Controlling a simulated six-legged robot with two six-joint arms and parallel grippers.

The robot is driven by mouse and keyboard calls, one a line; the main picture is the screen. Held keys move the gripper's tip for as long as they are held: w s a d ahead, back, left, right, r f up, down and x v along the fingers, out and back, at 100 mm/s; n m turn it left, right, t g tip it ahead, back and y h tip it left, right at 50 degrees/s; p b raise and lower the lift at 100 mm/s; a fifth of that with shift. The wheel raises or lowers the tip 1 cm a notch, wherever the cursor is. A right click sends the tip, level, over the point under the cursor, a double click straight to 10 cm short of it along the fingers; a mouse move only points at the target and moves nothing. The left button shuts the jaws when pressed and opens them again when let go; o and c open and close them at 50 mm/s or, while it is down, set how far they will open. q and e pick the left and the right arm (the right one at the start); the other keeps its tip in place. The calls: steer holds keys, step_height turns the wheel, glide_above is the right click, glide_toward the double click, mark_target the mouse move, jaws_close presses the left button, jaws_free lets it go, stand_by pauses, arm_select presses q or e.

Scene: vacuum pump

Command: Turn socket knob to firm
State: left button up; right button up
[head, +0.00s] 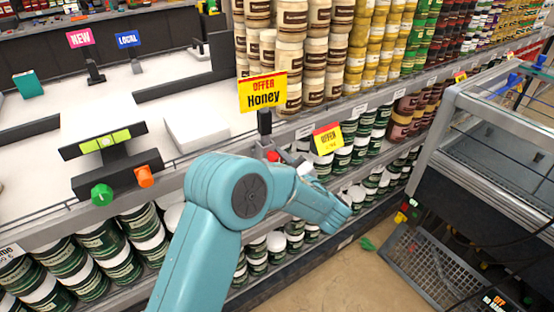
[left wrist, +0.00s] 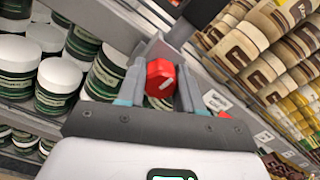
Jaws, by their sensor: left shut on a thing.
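A red knob (left wrist: 160,77) sits between the two fingers of my left gripper (left wrist: 160,88) in the left wrist view. The gripper is shut on it, with a finger on each side. The knob is on a grey bracket (left wrist: 152,50) at the shelf edge. In the head view the red knob (head: 273,156) shows small below the black holder (head: 264,122) of the yellow Honey sign (head: 263,93). My left arm hides part of the gripper and the area below the knob there. My right gripper is in neither view.
A device (head: 105,150) with a green knob (head: 101,194) and an orange knob (head: 145,176) stands left on the shelf edge. Jars (head: 290,55) stack behind, and jars with white lids (head: 110,250) fill the shelf below. A glass-topped cabinet (head: 500,130) stands right.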

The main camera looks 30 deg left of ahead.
arm_select(q)
steer(key=m+p, duration=0.2)
steer(key=m, duration=0.3)
steer(key=m+p, duration=0.2)
steer(key=m, duration=0.2)
steer(key=shift+m+p, duration=0.3)
steer(key=shift+p, duration=0.1)
steer(key=m+p, duration=0.2)
steer(key=m, duration=0.2)
steer(key=shift+s, duration=0.1)
steer(key=m+p, duration=0.2)
steer(key=m, duration=0.2)
steer(key=shift+f+m, duration=0.1)
steer(key=shift+m, duration=0.4)
steer(key=o, duration=1)
steer(key=shift+o, duration=0.2)
